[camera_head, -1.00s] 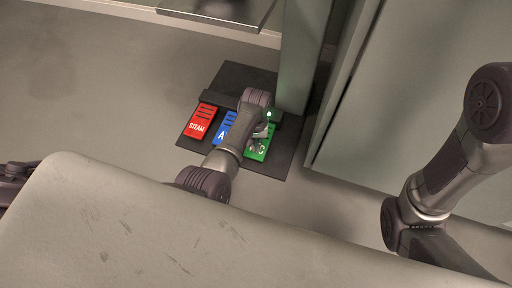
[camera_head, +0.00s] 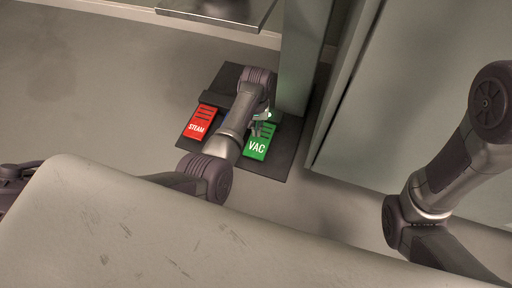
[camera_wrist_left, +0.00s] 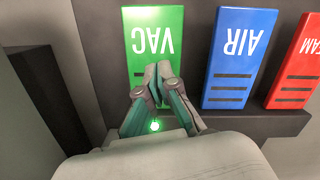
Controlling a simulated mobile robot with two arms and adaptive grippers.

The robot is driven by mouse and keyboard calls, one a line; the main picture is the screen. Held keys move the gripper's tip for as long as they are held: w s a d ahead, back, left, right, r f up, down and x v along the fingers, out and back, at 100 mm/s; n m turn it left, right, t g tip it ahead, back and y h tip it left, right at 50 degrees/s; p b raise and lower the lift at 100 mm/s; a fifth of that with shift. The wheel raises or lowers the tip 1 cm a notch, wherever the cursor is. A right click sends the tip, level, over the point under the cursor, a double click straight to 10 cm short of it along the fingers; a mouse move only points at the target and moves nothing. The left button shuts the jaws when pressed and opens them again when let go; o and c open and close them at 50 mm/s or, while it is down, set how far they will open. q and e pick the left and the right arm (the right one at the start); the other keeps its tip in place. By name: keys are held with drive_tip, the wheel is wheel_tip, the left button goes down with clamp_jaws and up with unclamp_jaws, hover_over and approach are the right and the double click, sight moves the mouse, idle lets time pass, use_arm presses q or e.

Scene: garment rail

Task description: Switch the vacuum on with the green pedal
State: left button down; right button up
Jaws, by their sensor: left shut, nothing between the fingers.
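The green VAC pedal (camera_head: 259,145) is on a dark floor plate, with its lettering in plain view. It also shows in the left wrist view (camera_wrist_left: 153,38), upside down. My left gripper (camera_head: 258,130) is shut and empty at the far, ridged end of the green pedal. In the left wrist view its closed fingertips (camera_wrist_left: 164,70) overlap that ridged end. I cannot tell whether they touch it.
The red STEAM pedal (camera_head: 200,124) is left on the dark plate (camera_head: 284,163). The blue AIR pedal (camera_wrist_left: 238,55) lies between, mostly hidden by my arm in the head view. A grey post (camera_head: 300,60) and a large panel (camera_head: 420,90) stand close on the right.

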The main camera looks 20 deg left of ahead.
sight(257, 138)
use_arm(q)
wheel_tip(257, 138, up, 8)
drive_tip(key=shift+w, duration=0.35)
drive_tip(key=shift+s+f, duration=0.1)
drive_tip(key=shift+f, duration=0.05)
